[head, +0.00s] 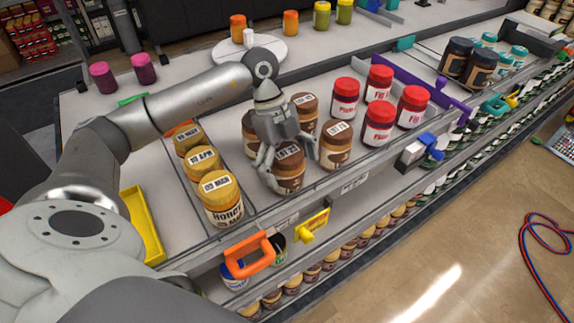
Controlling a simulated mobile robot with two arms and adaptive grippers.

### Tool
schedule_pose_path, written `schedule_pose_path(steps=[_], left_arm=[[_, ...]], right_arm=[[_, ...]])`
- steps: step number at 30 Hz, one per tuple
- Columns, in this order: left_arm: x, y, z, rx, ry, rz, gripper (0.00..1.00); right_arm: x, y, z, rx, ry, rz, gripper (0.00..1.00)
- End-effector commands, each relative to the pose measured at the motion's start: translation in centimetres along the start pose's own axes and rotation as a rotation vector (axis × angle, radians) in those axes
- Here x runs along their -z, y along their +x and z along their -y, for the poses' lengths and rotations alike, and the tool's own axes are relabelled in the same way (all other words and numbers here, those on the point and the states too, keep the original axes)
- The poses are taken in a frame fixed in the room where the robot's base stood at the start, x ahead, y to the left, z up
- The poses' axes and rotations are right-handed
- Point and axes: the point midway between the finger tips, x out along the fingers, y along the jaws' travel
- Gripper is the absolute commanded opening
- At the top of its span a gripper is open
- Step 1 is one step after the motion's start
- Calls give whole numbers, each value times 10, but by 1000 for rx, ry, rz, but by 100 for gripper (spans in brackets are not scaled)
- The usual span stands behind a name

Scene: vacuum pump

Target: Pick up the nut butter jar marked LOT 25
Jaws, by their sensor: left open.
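Several nut butter jars with brown lids stand in a group on the shelf top. The front jar (289,182) has a lid label starting "LOT 2"; its last digit is hard to read. Another jar (336,150) to its right also has a "LOT 2" label with an unclear last digit. More brown-lidded jars stand behind, at the back (305,106) and left (248,134), partly hidden by my gripper. My left gripper (288,162) is open above the front jar, its fingers spread to either side of the lid; contact cannot be told. My right gripper is not in view.
Honey jars (222,201) with yellow lids stand in a row to the left, close to my arm. Red-lidded jars (379,125) stand to the right. An orange handle (249,250) and yellow clip (313,226) sit on the front edge.

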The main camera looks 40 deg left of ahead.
Motion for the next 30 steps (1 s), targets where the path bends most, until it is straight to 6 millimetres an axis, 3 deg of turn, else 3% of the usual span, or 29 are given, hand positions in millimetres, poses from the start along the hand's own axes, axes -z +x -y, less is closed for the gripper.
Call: schedule_pose_path(steps=[4,11,25,30], left_arm=[[1,12,0,-2,1,-1,96],[0,14,0,0,0,0,96],[0,14,-1,-3,0,0,35],[0,16,-1,-6,-1,0,33]], right_arm=[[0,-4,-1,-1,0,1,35],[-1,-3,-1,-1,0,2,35],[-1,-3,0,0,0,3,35],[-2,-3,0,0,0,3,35]])
